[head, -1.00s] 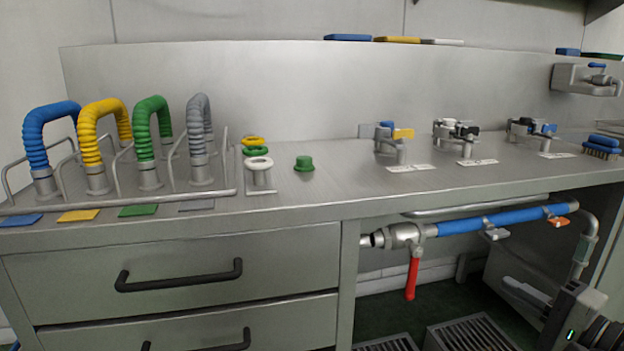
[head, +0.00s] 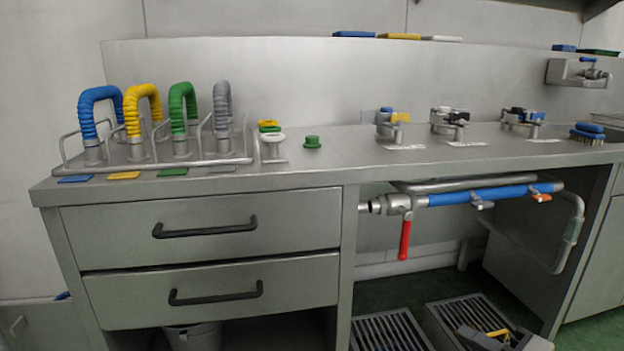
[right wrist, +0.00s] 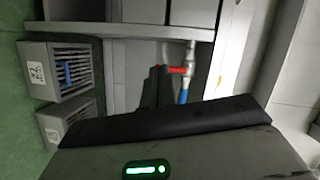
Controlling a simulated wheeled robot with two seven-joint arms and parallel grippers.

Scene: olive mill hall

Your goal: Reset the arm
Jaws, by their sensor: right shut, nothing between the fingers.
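My right gripper (head: 480,338) shows at the bottom right edge of the head view, low in front of the counter and over the slatted grey crates. It is cut off by the frame edge. In the right wrist view the dark fingers of my right gripper (right wrist: 158,86) are together, with nothing held between them. Behind them in that view is the pipe with the red lever (right wrist: 178,70). My left gripper is in neither view now.
The steel counter (head: 330,165) carries coloured hoses in a rack and several taps. Below it run a blue pipe (head: 455,197) and a red lever (head: 405,240). Two slatted crates (head: 390,330) stand on the floor. Two drawers (head: 300,205) are shut.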

